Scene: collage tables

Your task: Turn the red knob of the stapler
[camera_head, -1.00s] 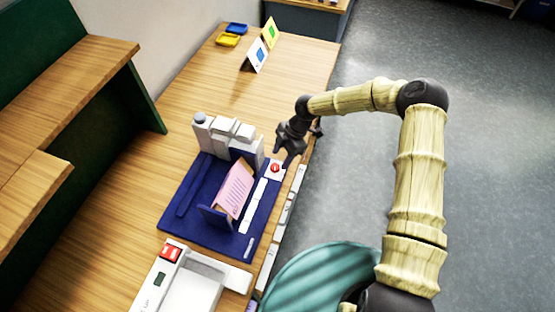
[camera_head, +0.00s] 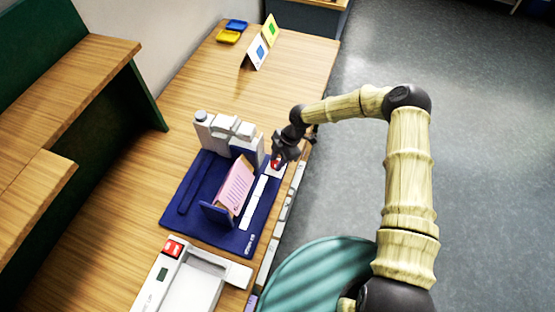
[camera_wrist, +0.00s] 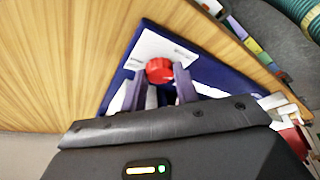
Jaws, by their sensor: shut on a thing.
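The stapler has a dark blue base (camera_head: 178,215) with a white and grey upright head (camera_head: 225,128) at its back, and stands on the wooden table. Its red knob (camera_wrist: 160,70) sits on a white plate at the base's corner; in the head view the knob (camera_head: 276,162) is partly covered by my gripper. My gripper (camera_head: 279,160) is down at the knob. In the wrist view its two fingers (camera_wrist: 162,82) are on either side of the red knob, shut on it. A pink printed sheet (camera_head: 236,188) stands tilted on the blue base.
A white machine with a red switch (camera_head: 174,247) stands at the front of the table. Blue and yellow trays (camera_head: 229,38) and folded cards (camera_head: 257,53) are at the far end. The table's right edge is close to my gripper. The table behind the stapler is clear.

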